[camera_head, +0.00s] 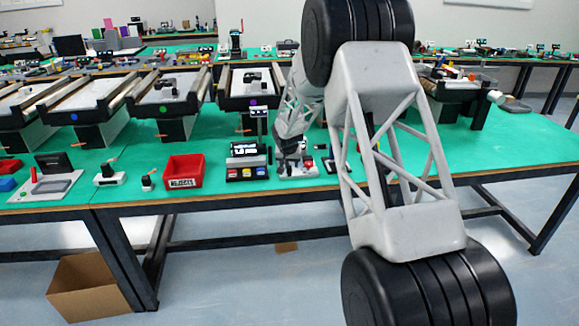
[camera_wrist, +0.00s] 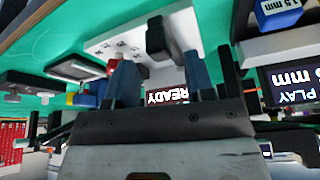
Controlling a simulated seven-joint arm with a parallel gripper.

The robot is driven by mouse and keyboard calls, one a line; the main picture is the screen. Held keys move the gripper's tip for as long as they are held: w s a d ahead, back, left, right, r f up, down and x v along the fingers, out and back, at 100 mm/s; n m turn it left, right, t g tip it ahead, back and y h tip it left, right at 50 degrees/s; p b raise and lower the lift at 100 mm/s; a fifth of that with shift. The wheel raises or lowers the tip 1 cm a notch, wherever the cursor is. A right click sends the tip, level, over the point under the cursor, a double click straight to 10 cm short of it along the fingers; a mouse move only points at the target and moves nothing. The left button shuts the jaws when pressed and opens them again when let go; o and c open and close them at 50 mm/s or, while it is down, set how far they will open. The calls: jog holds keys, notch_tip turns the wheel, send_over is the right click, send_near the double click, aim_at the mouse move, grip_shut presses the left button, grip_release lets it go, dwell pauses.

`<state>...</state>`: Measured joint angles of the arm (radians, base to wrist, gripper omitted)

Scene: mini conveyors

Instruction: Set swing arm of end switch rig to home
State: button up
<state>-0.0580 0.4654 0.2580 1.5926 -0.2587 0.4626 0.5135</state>
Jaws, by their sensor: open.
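The end switch rig appears to be the white plate (camera_wrist: 118,38) in the wrist view, with small dark marks on its face. A black arm-like piece (camera_wrist: 157,36) stands out from it and looks like the swing arm. My gripper (camera_wrist: 160,68) is open, its two fingers apart, with the black piece showing in the gap around their tips. I cannot tell whether a finger touches it. A red part (camera_wrist: 112,66) shows beside the left finger. In the head view the white rig (camera_head: 299,171) sits at the table's front edge; my gripper (camera_head: 291,147) is low over it, and the swing arm is hidden.
A black unit with coloured blocks (camera_head: 247,172) stands just left of the rig. A red bin (camera_head: 184,172) is farther left. A lit READY display (camera_wrist: 167,96) shows behind the fingers in the wrist view. Mini conveyors (camera_head: 170,93) line the back.

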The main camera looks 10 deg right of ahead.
jog(key=v, duration=0.4)
jog(key=shift+s+r, duration=0.1)
jog(key=shift+r, duration=0.2)
jog(key=s+d+r, duration=0.1)
jog(key=s+r, duration=0.6)
jog(key=s, duration=0.3)
jog(key=s+d+r+n+g, duration=0.1)
jog(key=s+r, duration=0.5)
jog(key=s, duration=0.4)
jog(key=s+d+r, duration=0.2)
jog(key=s+r, duration=0.5)
jog(key=s, duration=0.4)
jog(key=s+n+y, duration=0.1)
jog(key=s, duration=3.3)
jog(key=shift+s+d+n+g, duration=0.2)
jog(key=shift+s+n+g, duration=0.1)
jog(key=shift+g, duration=0.1)
